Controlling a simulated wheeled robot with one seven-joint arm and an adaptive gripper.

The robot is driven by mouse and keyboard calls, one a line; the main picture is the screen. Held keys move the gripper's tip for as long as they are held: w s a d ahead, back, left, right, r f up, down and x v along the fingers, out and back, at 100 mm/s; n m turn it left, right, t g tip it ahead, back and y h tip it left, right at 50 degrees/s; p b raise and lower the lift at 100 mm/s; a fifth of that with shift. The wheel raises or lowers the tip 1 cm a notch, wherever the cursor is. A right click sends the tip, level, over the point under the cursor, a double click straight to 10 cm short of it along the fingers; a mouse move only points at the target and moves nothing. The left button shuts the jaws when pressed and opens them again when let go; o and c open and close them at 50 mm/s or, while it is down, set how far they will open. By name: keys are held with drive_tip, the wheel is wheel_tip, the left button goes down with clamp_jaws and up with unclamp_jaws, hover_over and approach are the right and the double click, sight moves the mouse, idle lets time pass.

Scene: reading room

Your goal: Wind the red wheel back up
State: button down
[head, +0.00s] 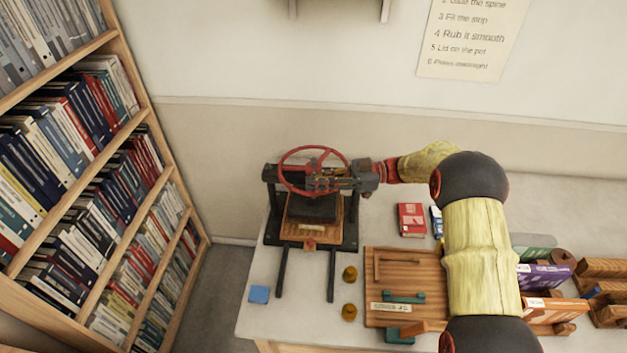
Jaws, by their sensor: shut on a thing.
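The red wheel (283,163) sits on top of a black press (268,208) at the left of the table, in the head view. It is a spoked ring. My gripper (354,177) reaches in from the right and is shut on the wheel's right side; its fingers partly hide the rim there. Under the wheel is the press's dark plate (313,208), above a brown board. From this angle I cannot tell how much gap lies between them.
Two rails stick out from the press's front. A blue block (259,294), two brass-coloured knobs (349,273) and a wooden tray (394,257) stand nearby. A red book (411,219) lies behind the tray. A full bookcase (150,150) stands left, beyond a floor gap.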

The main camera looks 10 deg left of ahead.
drive_tip(key=shift+w+r, duration=0.1)
drive_tip(key=shift+r, duration=0.05)
drive_tip(key=c, duration=1.8)
unclamp_jaws()
drive_tip(key=v, duration=1.2)
drive_tip(key=shift+a, duration=0.1)
drive_tip(key=shift+c, duration=0.4)
